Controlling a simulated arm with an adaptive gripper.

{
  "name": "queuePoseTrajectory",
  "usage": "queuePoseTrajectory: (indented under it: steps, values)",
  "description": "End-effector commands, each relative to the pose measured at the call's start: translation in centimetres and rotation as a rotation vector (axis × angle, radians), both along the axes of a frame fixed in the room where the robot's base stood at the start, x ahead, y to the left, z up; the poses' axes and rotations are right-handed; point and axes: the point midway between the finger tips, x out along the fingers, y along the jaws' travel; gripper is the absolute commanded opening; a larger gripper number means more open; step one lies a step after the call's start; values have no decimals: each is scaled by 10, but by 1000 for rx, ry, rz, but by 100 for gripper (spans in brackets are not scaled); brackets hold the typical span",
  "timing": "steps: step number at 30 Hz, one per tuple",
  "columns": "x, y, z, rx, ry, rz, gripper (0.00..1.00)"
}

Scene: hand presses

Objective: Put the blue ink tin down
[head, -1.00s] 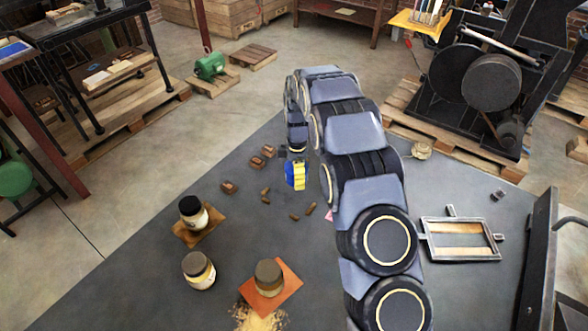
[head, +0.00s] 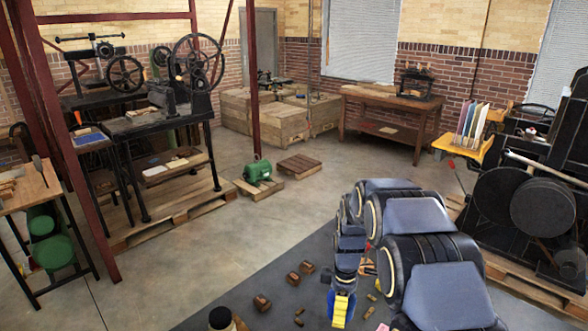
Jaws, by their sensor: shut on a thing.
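The blue ink tin (head: 333,308), blue with a yellow patch on its right, shows near the bottom edge of the head view. My gripper (head: 343,288) points down and is shut on it. My own arm covers the area to the right. I cannot tell whether the tin touches the dark work surface (head: 262,282) or hangs just above it.
Several small brown blocks (head: 262,303) lie left of the tin. A dark-lidded jar (head: 221,318) is cut off at the bottom edge. A green motor (head: 257,172) sits on a pallet beyond. A black press (head: 530,205) stands at the right.

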Motion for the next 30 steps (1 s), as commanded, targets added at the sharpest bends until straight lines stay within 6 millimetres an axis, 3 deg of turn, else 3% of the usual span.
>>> queuePoseTrajectory:
  steps: [6, 15, 21, 30]
  values:
    - [-4, 0, 52, 1, -12, -467, 28]
    - [-20, 2, 111, 3, -8, -1058, 28]
    - [-27, 3, 129, 1, -4, -1258, 28]
    - [-29, 4, 132, 1, -2, -1300, 28]
